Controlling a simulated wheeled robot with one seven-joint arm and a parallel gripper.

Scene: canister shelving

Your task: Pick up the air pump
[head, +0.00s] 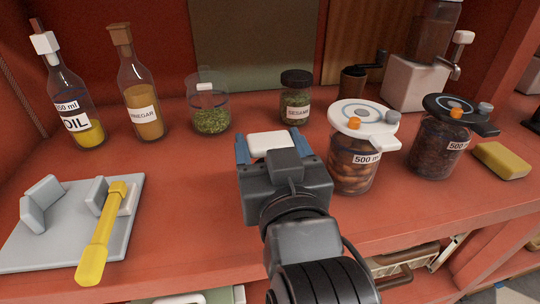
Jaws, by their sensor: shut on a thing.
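My gripper (270,147) is seen from behind, with its two blue fingers shut on a white object with rounded corners. This appears to be the air pump (271,142). Only its pale upper part shows between the fingers, and my gripper body hides the rest. I cannot tell whether it touches the red counter.
A canister with a white lid (356,158) stands close to the right, and a dark-lidded canister (440,145) beyond it. The sesame jar (296,97), herb jar (210,110), vinegar bottle (143,100) and oil bottle (75,105) stand behind. A grey tray (50,250) with a yellow tool (100,235) lies left.

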